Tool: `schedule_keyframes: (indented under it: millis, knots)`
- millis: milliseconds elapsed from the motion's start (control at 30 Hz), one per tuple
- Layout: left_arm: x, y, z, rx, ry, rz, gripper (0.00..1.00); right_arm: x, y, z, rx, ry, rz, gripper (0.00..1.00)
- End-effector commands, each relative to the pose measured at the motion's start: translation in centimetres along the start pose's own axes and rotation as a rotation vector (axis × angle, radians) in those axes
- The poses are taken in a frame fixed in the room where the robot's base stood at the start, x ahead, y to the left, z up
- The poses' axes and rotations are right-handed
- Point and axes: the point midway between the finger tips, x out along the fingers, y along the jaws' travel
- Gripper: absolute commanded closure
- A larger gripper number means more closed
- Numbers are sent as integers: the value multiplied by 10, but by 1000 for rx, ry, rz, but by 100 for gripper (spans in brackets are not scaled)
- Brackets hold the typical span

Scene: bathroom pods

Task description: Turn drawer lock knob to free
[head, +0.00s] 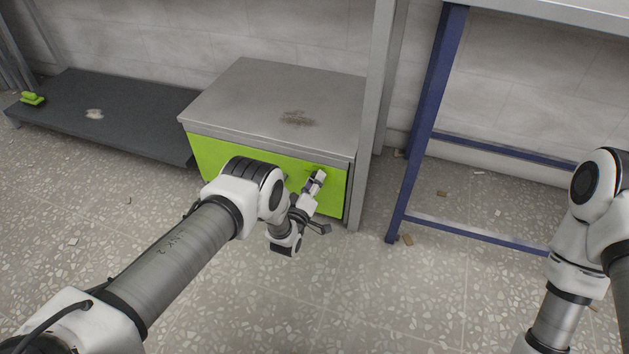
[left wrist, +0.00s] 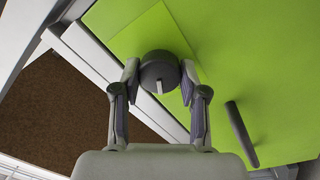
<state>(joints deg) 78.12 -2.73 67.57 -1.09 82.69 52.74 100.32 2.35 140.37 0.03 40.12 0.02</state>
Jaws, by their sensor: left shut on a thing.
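The drawer has a bright green front (head: 224,155) in a grey metal cabinet (head: 262,95). The lock knob (left wrist: 160,70) is a round dark grey knob with a pale pointer mark, set near the drawer's edge on a lighter green plate (left wrist: 155,36). My left gripper (head: 318,177) reaches to the right part of the drawer front. In the left wrist view the left gripper's fingers (left wrist: 160,76) are on both sides of the knob and shut on it. In the head view the gripper hides the knob. My right gripper is out of view.
A dark bar handle (left wrist: 241,134) stands out from the drawer front beside the gripper. A grey post (head: 377,110) and a blue table leg (head: 425,125) stand right of the cabinet. A low dark platform (head: 120,110) lies to the left. The speckled floor in front is mostly clear.

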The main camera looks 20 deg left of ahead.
Motion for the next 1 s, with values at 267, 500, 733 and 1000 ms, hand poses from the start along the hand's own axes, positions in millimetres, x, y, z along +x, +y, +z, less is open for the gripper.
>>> schedule_keyframes:
  millis: [267,500,733,1000]
  knots:
    - [1,0,-1,-245,18,-2,92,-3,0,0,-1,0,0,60]
    - [0,-1,0,-401,28,-4,92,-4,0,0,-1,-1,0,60]
    - [1,-1,0,-481,34,-5,92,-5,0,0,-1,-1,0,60]
    - [1,-1,0,-503,35,-5,92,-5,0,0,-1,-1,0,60]
